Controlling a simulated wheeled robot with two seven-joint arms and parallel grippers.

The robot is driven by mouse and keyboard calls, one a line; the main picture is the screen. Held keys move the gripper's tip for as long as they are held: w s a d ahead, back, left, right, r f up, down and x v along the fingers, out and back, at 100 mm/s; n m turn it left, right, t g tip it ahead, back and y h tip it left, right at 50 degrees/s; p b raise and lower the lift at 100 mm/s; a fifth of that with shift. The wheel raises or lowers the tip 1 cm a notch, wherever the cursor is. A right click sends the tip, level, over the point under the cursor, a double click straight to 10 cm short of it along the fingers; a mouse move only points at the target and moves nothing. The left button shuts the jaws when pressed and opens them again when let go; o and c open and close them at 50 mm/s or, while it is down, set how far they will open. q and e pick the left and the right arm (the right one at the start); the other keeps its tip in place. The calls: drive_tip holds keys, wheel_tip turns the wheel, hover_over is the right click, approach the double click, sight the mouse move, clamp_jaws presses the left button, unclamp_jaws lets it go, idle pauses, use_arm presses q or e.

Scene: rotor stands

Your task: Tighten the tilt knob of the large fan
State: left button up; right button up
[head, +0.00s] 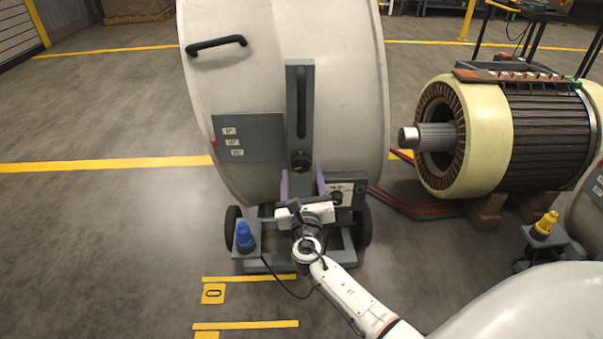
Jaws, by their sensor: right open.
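The large fan (345,120) is a big pale grey drum on a wheeled blue-grey base. A slotted bracket (293,80) runs down its side. The tilt knob (300,160), dark with a lobed shape, sits at the lower end of that bracket. My right gripper (302,178) is in front of the bracket, its two purple fingers pointing up at the knob. The fingers are apart, with the knob just above and between their tips; I cannot tell whether they touch it. My left gripper is not in view.
A control box (346,189) is on the fan's base, close right of my gripper. A blue plug (244,236) stands at the base's left. A large motor (505,135) on wooden blocks stands to the right, with red cables (415,209) on the floor. Floor at left is clear.

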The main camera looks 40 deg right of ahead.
sight(301, 167)
drive_tip(key=shift+x, duration=1.25)
drive_tip(key=shift+w+d+b, duration=0.25)
drive_tip(key=shift+w+b, duration=0.1)
drive_tip(key=shift+w, duration=0.1)
drive_tip(key=c, duration=1)
drive_tip(key=shift+c, duration=0.2)
